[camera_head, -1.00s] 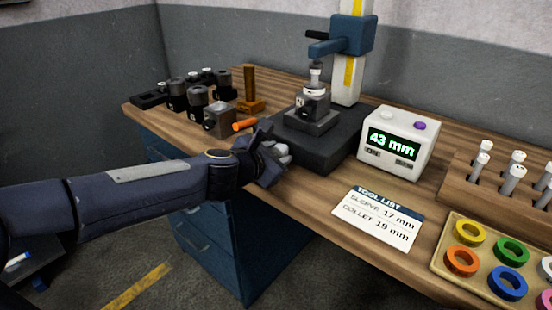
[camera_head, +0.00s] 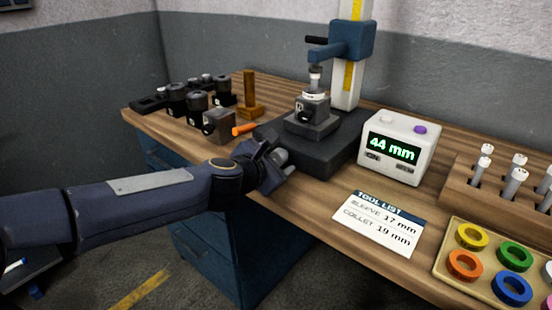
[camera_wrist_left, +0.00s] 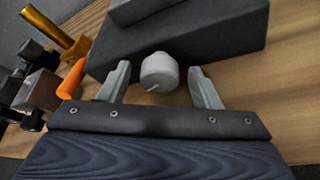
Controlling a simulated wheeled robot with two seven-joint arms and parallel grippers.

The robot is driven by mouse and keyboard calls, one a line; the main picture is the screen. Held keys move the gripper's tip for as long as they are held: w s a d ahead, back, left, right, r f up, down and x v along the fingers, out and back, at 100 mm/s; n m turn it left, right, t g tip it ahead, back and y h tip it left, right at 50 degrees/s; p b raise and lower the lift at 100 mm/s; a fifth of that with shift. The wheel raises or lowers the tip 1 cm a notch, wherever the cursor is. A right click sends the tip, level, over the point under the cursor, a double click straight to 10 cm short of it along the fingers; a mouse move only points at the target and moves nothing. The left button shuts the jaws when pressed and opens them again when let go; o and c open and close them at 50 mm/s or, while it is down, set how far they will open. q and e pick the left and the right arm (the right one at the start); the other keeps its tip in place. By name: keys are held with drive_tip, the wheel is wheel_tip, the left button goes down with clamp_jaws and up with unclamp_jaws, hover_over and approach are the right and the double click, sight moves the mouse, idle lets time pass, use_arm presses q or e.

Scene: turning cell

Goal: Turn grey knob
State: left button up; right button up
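The grey knob (camera_wrist_left: 160,72) is a round knob with a pale line on its face, on the front of the dark base (camera_wrist_left: 200,45) of the measuring stand. In the left wrist view it lies between the two fingers of my left gripper (camera_wrist_left: 160,80), with a visible gap on each side. The fingers are apart. In the head view my left gripper (camera_head: 279,161) is at the front of the dark base (camera_head: 318,152) and mostly hides the knob. The display box (camera_head: 398,147) reads 44 mm. My right gripper is not in view.
A tool list card (camera_head: 378,222) lies at the front. A tray of coloured rings (camera_head: 448,266) and a wooden rack (camera_head: 462,182) stand right.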

use_arm(q)
drive_tip(key=p+v, duration=0.2)
drive_tip(key=v, duration=0.5)
drive_tip(key=shift+r, duration=0.15)
drive_tip(key=shift+s+a, duration=0.15)
drive_tip(key=shift+s, duration=0.2)
drive_tip(key=n+p, duration=0.1)
drive_tip(key=p, duration=0.3)
drive_tip(key=n+g+h+p, duration=0.1)
drive_tip(key=p, duration=0.3)
drive_tip(key=w+n+p, duration=0.1)
drive_tip(key=p, duration=0.3)
drive_tip(key=shift+w+a+r+g+h, duration=0.15)
drive_tip(key=shift+a+r+g+h, duration=0.2)
drive_tip(key=shift+a+g+h, duration=0.05)
drive_tip(key=shift+p+x, duration=0.55)
drive_tip(key=shift+x, duration=2.95)
